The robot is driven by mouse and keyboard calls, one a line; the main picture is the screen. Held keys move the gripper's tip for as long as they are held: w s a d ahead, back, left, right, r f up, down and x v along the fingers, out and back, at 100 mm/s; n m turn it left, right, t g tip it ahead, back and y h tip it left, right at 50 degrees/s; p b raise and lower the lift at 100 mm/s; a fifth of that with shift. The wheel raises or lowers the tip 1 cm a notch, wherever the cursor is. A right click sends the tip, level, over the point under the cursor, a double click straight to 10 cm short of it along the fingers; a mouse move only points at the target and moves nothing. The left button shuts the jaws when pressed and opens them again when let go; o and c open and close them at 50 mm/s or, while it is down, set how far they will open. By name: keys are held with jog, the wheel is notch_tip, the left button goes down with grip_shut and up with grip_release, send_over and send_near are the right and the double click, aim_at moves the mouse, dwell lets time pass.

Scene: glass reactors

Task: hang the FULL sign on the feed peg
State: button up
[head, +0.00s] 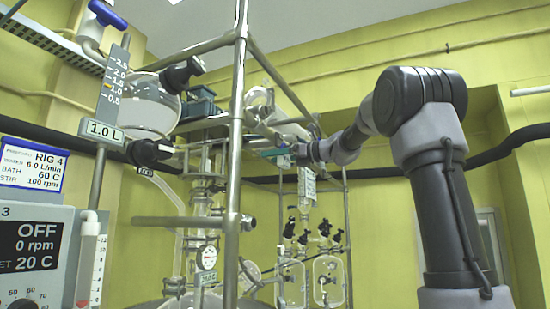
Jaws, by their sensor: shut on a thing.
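My gripper (293,153) is in the middle of the head view, at the end of my arm, which reaches in from the right. It points left and is shut on a small teal-and-white piece at its tip, which looks like the FULL sign (272,153). The sign is small and seen at a slant, and its lettering cannot be read. I cannot make out the feed peg clearly. The gripper is well to the right of this label.
A steel frame post (237,130) stands between the label and my gripper. A control box (35,255) is at lower left. Glassware (328,280) stands behind.

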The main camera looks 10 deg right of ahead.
jog(key=o, duration=1.2)
jog(key=shift+v, duration=3.45)
jog(key=shift+d, duration=0.1)
jog(key=v, duration=1.1)
